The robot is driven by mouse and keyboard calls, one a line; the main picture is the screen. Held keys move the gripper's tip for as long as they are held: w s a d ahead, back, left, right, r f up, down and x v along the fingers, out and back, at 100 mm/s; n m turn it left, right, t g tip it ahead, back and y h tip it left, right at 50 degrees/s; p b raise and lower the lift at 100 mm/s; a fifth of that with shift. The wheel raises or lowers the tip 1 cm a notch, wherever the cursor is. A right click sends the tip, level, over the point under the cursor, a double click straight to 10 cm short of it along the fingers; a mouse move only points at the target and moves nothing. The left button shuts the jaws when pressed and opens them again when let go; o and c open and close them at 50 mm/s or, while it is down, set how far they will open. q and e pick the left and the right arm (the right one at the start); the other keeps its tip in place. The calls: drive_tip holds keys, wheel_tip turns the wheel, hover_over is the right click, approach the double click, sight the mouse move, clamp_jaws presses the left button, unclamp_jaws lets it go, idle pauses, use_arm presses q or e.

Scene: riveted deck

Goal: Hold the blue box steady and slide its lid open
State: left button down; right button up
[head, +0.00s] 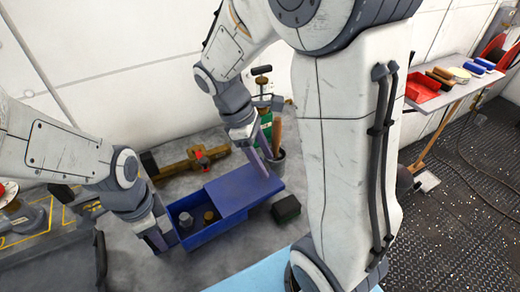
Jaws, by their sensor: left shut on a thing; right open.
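The blue box (206,237) stands on the grey work surface, its left part open. Its blue-violet lid (245,191) is slid to the right and sticks out past the box's right end. Two small objects show inside, a grey one (186,219) and a brown one (209,215). My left gripper (161,238) is shut on the blue box at its left end. My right gripper (266,160) is open at the far right edge of the lid; I cannot tell if it touches it. My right arm hides much of the area to the right.
A small dark green block (286,208) lies just right of the lid. A brown tool with red parts (187,161) lies behind the box. A light blue surface (262,273) is in front.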

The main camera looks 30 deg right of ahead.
drive_tip(key=v, duration=1.1)
drive_tip(key=shift+r, duration=0.4)
use_arm(q)
drive_tip(key=shift+c, duration=2.2)
unclamp_jaws()
